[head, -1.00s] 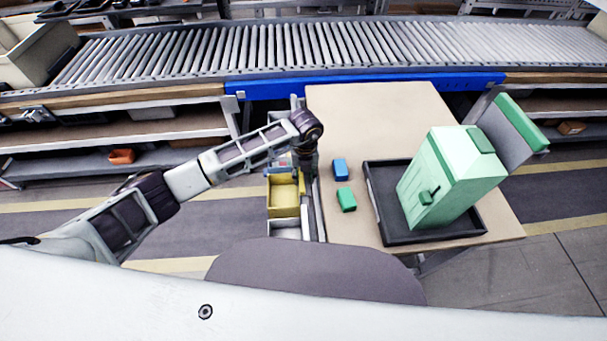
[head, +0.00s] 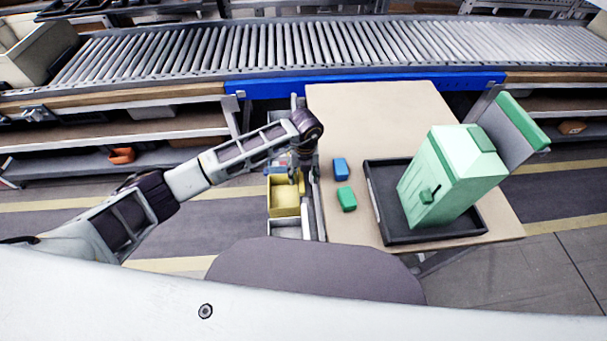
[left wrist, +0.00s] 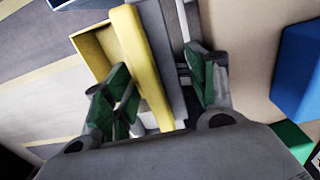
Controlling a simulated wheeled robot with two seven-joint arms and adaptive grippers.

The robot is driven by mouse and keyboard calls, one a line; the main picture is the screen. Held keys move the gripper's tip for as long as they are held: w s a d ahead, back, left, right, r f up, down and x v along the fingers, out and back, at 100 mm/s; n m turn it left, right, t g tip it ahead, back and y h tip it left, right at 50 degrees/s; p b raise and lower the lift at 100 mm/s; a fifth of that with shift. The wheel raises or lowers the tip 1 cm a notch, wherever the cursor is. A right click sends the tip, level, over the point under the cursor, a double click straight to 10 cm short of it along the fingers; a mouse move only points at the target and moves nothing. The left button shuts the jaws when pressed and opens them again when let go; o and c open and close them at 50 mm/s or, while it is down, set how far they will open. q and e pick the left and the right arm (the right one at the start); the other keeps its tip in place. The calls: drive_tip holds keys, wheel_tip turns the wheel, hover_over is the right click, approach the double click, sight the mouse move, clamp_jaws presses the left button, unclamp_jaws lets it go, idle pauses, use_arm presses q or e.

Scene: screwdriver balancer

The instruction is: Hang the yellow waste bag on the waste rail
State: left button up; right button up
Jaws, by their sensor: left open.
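The yellow waste bag (head: 284,196), an open-topped box shape, is at the left edge of the table, beside the grey rail (head: 319,212). In the left wrist view its raised yellow strip (left wrist: 145,65) runs lengthwise between my finger pads, with the open body at its left. My left gripper (head: 298,177) is open over the bag's far right end; it also shows in the left wrist view (left wrist: 165,95), its green pads apart. Whether the bag hangs on the rail cannot be told. My right gripper is not in view.
A light grey bin (head: 288,229) is just in front of the bag. A blue block (head: 340,169) and a green block (head: 347,199) lie on the table (head: 375,110) near its left edge. A black tray (head: 395,238) holds a green container (head: 450,180). The table's far part is clear.

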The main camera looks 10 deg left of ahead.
use_arm(q)
drive_tip(key=shift+d+r, duration=0.1)
drive_tip(key=shift+r, duration=0.5)
wheel_tip(320, 180, up, 5)
drive_tip(key=shift+f, duration=0.2)
drive_tip(key=shift+r, duration=1.1)
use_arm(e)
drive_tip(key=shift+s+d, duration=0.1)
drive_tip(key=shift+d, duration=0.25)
use_arm(q)
drive_tip(key=shift+r, duration=0.15)
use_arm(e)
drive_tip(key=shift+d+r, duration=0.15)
